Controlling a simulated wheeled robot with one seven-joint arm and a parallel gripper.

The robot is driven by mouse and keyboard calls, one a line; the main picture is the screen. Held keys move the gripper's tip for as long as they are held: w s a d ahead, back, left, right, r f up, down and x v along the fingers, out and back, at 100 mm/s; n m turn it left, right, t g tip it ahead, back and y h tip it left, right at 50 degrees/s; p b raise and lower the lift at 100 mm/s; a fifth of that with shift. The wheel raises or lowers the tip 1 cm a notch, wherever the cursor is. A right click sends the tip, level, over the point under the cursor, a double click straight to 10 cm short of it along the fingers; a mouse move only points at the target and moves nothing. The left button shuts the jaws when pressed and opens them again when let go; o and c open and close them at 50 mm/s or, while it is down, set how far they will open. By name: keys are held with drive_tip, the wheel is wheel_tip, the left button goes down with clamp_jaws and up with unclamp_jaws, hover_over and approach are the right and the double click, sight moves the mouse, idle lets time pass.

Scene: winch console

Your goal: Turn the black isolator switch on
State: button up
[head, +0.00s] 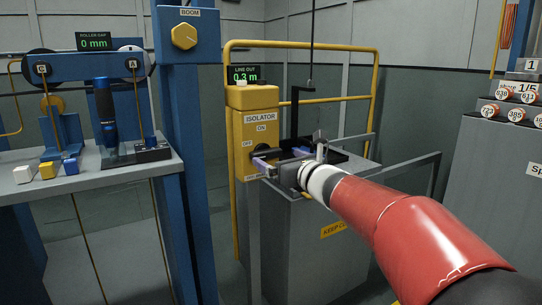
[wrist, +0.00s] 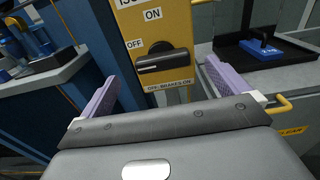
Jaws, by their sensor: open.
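The black isolator switch (wrist: 163,61) is a rotary handle on the yellow isolator box (head: 243,98). In the wrist view its handle lies roughly crosswise, with its left end just below the OFF label (wrist: 134,44); the ON label (wrist: 153,14) is above it. In the head view the switch (head: 259,152) is partly hidden by my gripper. My gripper (wrist: 155,85) is open and empty, its two purple fingers spread to the left and right of the switch and a little below it in the wrist view. I see no contact with the handle.
A blue post (head: 190,130) with a yellow BOOM knob stands left of the box. A grey bench (head: 60,185) with colored buttons and a black lever is further left. A black tray (wrist: 262,46) with a blue block lies right of the switch. A yellow rail (head: 300,45) rises behind.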

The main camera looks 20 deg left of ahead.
sight(269, 152)
drive_tip(key=p+x, duration=0.1)
drive_tip(key=x, duration=0.5)
drive_tip(key=shift+w+a, duration=0.1)
drive_tip(key=c, duration=0.9)
